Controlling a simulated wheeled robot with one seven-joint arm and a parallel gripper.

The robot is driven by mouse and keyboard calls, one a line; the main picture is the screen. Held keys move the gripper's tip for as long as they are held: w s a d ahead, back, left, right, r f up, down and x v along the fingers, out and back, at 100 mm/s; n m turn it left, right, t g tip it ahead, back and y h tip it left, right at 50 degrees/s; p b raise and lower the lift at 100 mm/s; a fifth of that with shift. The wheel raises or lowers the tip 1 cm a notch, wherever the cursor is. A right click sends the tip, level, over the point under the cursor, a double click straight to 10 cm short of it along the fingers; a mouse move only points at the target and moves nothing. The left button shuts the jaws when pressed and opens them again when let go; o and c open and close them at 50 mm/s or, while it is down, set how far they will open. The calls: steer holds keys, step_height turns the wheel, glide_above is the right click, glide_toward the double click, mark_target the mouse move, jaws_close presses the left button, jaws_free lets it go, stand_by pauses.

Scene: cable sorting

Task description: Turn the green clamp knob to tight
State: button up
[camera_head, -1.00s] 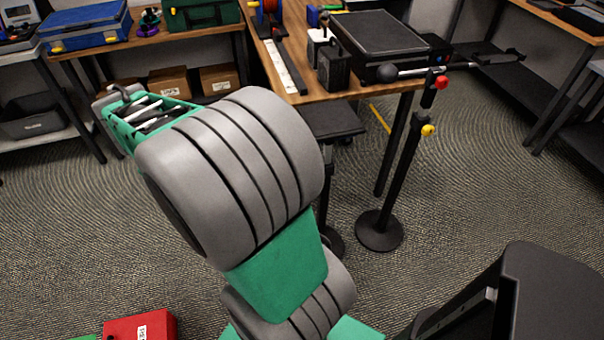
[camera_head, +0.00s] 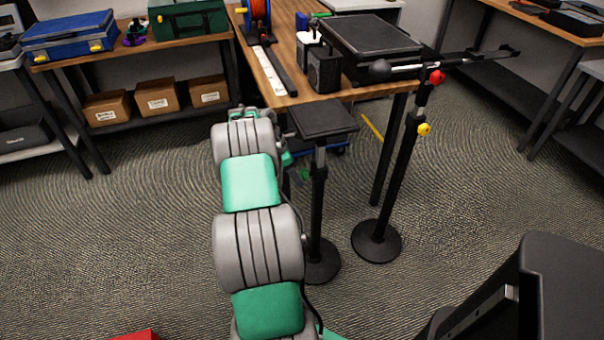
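A small green part (camera_head: 304,175) shows beside the pole of the short stand (camera_head: 318,205), just right of my arm. It may be the green clamp knob, but it is too small and partly covered to be sure. My arm reaches forward from the bottom of the picture to just in front of the table, left of this stand. My gripper is hidden at the far end of the arm, so I cannot see its fingers or whether it touches anything.
A taller stand (camera_head: 401,160) with a red knob (camera_head: 437,76) and a yellow knob (camera_head: 424,129) stands to the right. The short stand's flat black top (camera_head: 324,118) sits near the wooden table (camera_head: 290,97). Open carpet lies left of my arm.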

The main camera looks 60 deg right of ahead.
steer(key=shift+s+d+f, duration=0.3)
steer(key=shift+s+d, duration=0.55)
steer(key=shift+s, duration=0.05)
steer(key=shift+d+f, duration=0.1)
steer(key=shift+f, duration=0.15)
jaws_close()
